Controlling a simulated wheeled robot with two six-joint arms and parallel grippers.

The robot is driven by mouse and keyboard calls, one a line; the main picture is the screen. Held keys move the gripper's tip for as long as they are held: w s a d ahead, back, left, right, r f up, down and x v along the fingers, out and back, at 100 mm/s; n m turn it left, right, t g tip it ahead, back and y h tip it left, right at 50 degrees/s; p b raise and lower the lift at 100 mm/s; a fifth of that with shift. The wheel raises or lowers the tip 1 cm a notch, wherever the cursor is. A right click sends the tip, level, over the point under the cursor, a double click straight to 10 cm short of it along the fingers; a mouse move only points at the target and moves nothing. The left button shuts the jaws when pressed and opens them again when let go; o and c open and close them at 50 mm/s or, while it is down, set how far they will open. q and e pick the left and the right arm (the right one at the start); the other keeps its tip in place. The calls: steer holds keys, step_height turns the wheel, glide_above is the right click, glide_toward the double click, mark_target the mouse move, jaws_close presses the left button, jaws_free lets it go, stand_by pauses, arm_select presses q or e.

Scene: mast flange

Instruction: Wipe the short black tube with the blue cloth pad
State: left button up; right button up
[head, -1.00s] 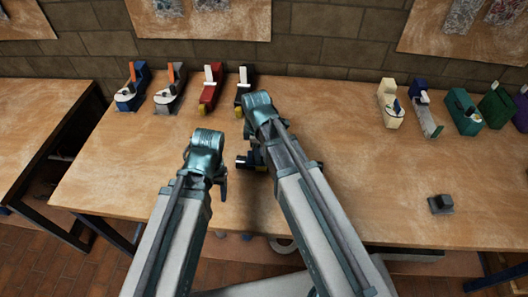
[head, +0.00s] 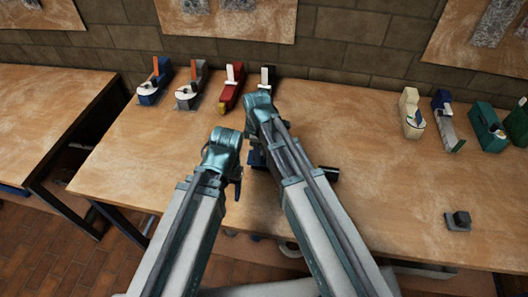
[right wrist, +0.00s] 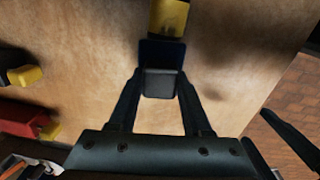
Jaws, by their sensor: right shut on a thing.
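My right gripper (right wrist: 160,88) is shut on a block with a grey face and a dark blue part, which looks like the blue cloth pad (right wrist: 162,52). A yellow block-like piece (right wrist: 170,17) shows just beyond the pad in the right wrist view; I cannot tell whether they touch. In the head view the right arm hides most of this spot. A short dark piece (head: 328,173) sticks out right of the arm and may be the black tube. My left gripper (head: 238,185) is left of the right one, its jaw opening unclear.
Blue (head: 153,88), grey (head: 190,92), red (head: 231,90) and black (head: 267,77) dispensers stand at the back left. A small dark block (head: 458,220) sits at the right. Bench space between is clear.

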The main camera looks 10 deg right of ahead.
arm_select(q)
steer(key=shift+r, duration=0.15)
arm_select(e)
steer(key=shift+r, duration=0.15)
steer(key=shift+d, duration=0.1)
steer(key=shift+s+d, duration=0.3)
steer(key=shift+d, duration=0.6)
steer(key=shift+s+d, duration=0.3)
steer(key=shift+d, duration=0.55)
steer(key=shift+d, duration=0.15)
steer(key=shift+s+d, duration=0.3)
steer(key=shift+d, duration=0.65)
steer(key=shift+s+d, duration=0.3)
steer(key=shift+d, duration=0.6)
arm_select(q)
step_height(320, 180, up, 6)
steer(key=p, duration=0.6)
arm_select(e)
step_height(320, 180, up, 6)
steer(key=shift+s+a+f, duration=0.1)
steer(key=shift+s, duration=0.05)
